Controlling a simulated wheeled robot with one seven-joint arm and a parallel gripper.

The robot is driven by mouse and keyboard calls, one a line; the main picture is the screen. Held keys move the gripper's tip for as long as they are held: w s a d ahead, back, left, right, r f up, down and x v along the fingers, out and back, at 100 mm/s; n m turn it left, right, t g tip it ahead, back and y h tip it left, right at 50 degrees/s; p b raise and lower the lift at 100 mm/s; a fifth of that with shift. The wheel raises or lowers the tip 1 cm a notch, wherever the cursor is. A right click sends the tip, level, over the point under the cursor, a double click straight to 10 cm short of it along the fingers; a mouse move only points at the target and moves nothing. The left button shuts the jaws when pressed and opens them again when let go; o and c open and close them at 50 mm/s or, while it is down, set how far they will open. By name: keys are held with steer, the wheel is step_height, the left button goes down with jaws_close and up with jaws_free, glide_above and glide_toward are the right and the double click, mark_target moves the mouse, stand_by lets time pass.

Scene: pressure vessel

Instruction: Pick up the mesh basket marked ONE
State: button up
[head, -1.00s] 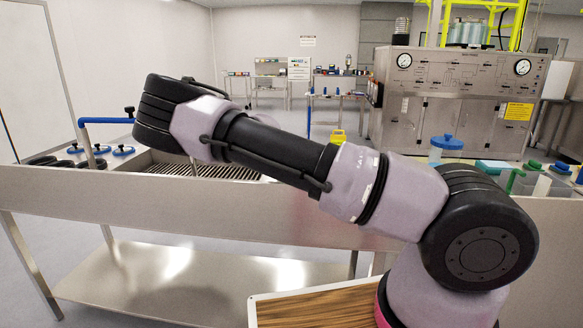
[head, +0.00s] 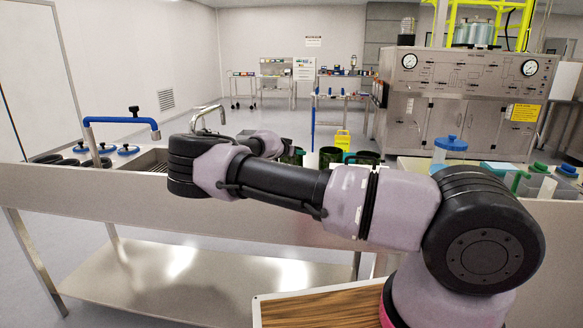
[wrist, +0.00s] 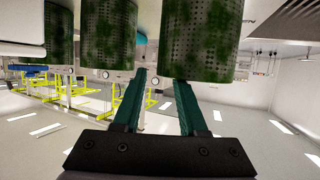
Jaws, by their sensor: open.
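Several dark green mesh baskets show. In the wrist view, which looks upside down, a left basket (wrist: 20,22), a middle basket (wrist: 108,35) and a right basket (wrist: 202,40) hang from the top edge, with perforated, mottled walls. In the head view, dark green containers, one of them (head: 368,158), stand behind my forearm, partly hidden. I can read no ONE mark on any. My gripper (wrist: 160,84) is open and empty. Its two dark green fingers reach toward the middle and right baskets, the right finger overlapping the right basket's edge in the picture. I cannot tell whether they touch.
A steel sink counter (head: 100,190) runs across the front, with a blue tap (head: 115,121) at left. A steel gauge cabinet (head: 460,90) is behind.

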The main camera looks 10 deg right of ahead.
steer(key=shift+x, duration=0.9)
steer(key=shift+c, duration=0.3)
jaws_close()
steer(key=shift+s+f, duration=0.1)
steer(key=shift+f, duration=0.05)
stand_by(0.3)
